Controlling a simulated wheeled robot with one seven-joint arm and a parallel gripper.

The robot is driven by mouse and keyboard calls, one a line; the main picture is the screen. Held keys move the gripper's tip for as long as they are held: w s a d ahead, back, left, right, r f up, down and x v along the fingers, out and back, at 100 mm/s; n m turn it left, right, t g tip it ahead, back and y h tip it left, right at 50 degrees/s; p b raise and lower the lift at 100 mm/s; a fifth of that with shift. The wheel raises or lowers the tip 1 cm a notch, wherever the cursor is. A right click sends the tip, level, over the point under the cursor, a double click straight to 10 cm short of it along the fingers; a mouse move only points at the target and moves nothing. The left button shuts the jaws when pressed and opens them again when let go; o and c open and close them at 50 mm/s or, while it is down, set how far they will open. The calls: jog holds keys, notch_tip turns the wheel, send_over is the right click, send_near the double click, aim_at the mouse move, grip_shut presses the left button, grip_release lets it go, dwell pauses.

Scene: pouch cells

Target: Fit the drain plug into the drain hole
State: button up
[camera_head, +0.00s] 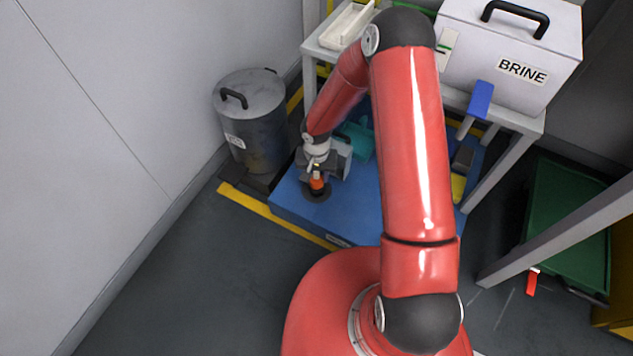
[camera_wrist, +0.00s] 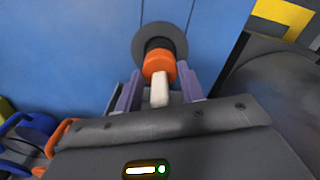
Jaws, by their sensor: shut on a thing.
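The drain plug (camera_wrist: 159,66) is orange with a black end and a pale tab; it also shows as an orange spot in the head view (camera_head: 317,183). My gripper (camera_wrist: 159,88) is shut on the plug, with a purple finger on each side of the pale tab. In the head view my gripper (camera_head: 317,174) points down over the blue surface. The drain hole's dark grey ring (camera_wrist: 178,34) lies straight beyond the black end, and also shows in the head view (camera_head: 326,193). The plug covers the ring's middle; I cannot tell whether its black end is inside or just above it.
A blue platform (camera_head: 350,226) lies under the white table with the BRINE box (camera_head: 490,55). A grey lidded bin (camera_head: 250,110) stands close left of my gripper. A teal object (camera_head: 357,142) lies behind it. Clear floor lies at the front left.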

aim_at(316, 178)
jog(key=shift+f+b, duration=0.3)
jog(key=shift+f, duration=1.65)
jog(key=shift+f, duration=0.15)
jog(key=shift+f+b, duration=0.1)
jog(key=shift+b, duration=0.2)
jog(key=o, duration=1)
jog(key=shift+o, duration=0.2)
